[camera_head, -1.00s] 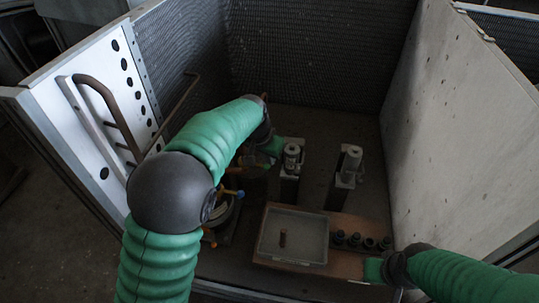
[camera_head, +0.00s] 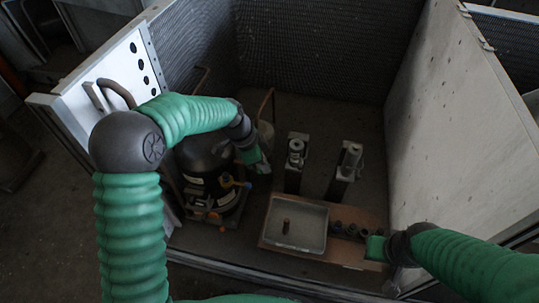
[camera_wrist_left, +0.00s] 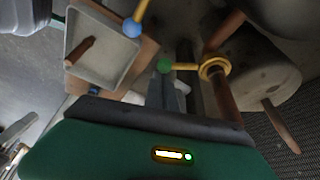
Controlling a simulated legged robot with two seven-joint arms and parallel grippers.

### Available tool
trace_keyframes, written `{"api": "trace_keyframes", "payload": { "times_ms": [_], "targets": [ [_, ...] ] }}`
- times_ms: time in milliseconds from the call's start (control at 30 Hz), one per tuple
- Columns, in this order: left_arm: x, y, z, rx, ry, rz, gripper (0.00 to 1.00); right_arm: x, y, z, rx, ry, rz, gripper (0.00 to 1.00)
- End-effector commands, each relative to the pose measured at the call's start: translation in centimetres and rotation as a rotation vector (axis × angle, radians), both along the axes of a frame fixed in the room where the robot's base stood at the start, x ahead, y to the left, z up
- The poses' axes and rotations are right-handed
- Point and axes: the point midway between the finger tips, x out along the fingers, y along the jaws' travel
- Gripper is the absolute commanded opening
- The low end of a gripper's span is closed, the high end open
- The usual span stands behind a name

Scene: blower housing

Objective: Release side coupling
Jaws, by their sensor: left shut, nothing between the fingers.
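A black cylindrical unit (camera_head: 208,168) stands on the floor left of centre in the head view, partly behind my left arm. A yellow lever with a blue ball (camera_head: 247,184) sticks out from its right side. In the left wrist view, a yellow ring (camera_wrist_left: 214,68) sits around a brown pipe (camera_wrist_left: 224,98), with a yellow rod ending in a green ball (camera_wrist_left: 164,66). The blue ball (camera_wrist_left: 132,28) shows left of it. My left gripper (camera_head: 260,165) is shut and empty, just right of the black unit. My right gripper (camera_head: 377,249) is beside the wooden board; its fingers are unclear.
A grey tray (camera_head: 267,232) holding a brown peg (camera_head: 286,227) lies on a wooden board (camera_head: 335,249), beside several dark round fittings (camera_head: 350,231). Two upright posts (camera_head: 296,165) (camera_head: 346,172) stand behind. A pale wall (camera_head: 460,130) bounds the right.

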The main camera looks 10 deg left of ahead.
Motion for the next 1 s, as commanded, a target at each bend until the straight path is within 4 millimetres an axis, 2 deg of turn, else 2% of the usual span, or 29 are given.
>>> {"api": "trace_keyframes", "payload": {
  "times_ms": [33,100,500,600,1000],
  "targets": [
    [-0.2,0.4,0.7,-0.001,0.003,-0.038,0.0,0.0,0.0,1.4,0.0,0.0,0.0,0.0],
    [-0.5,0.7,0.7,-0.002,0.002,-0.105,0.0,0.0,0.0,2.3,0.0,0.0,0.0,0.0],
    [-1.8,2.8,0.5,-0.001,0.0,-0.443,0.0,0.0,0.0,6.9,0.0,0.0,0.0,0.0],
    [-1.9,3.2,0.4,0.0,-0.001,-0.495,0.0,0.0,0.0,7.6,0.0,0.0,0.0,0.0],
    [-2.1,4.0,0.0,0.002,-0.001,-0.489,0.0,0.0,0.0,8.7,0.0,0.0,0.0,0.0]
  ]
}}
